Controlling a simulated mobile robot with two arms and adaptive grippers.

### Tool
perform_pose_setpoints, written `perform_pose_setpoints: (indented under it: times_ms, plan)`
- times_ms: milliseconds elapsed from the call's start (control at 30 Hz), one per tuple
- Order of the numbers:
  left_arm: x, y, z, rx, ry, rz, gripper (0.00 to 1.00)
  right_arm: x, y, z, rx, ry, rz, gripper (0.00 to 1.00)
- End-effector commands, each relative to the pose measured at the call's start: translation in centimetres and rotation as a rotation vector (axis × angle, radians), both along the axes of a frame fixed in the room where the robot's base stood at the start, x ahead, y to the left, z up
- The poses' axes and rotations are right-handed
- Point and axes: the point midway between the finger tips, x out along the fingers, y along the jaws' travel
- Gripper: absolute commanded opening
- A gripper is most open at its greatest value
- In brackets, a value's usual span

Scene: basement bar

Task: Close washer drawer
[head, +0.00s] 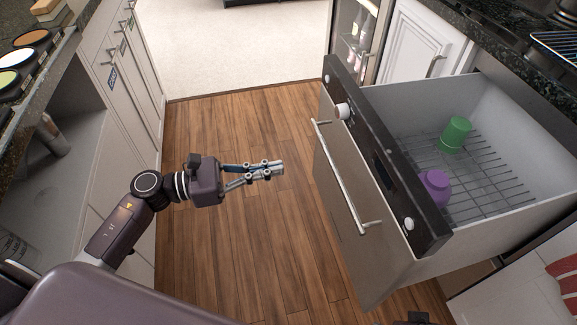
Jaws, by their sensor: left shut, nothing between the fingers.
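The washer drawer (338,170) is pulled out on the right. Its front has a dark control strip with white knobs and a long metal handle bar (345,175). Inside, a green cup (456,135) and a purple cup (435,186) are on a wire rack (490,180). My left gripper (281,168) is shut and empty, over the wooden floor. It points right toward the drawer front, to the left of the handle and apart from it. My right gripper is not clearly visible; only a small dark piece shows at the bottom edge.
A row of cabinets (130,70) and a dark counter line the left side. A wooden floor aisle (230,125) lies clear between the cabinets and the drawer. A white cabinet door (412,50) and a glass-fronted fridge (352,35) stand behind the drawer.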

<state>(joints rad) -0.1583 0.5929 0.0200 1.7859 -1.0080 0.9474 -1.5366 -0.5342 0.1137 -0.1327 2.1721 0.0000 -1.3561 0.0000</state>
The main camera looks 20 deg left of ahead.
Motion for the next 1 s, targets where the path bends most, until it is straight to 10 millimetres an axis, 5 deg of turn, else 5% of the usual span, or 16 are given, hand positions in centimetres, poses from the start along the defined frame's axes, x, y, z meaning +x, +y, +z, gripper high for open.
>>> perform_pose_setpoints:
  times_ms: [500,1000]
  plan:
    - [5.3,-8.9,0.3,-0.007,0.002,0.003,0.00,-0.1,0.1,-2.8,0.000,0.016,0.002,0.61]
    - [6.2,-10.7,0.0,-0.005,0.005,0.003,0.00,-0.3,0.1,-3.8,-0.001,0.024,0.003,0.61]
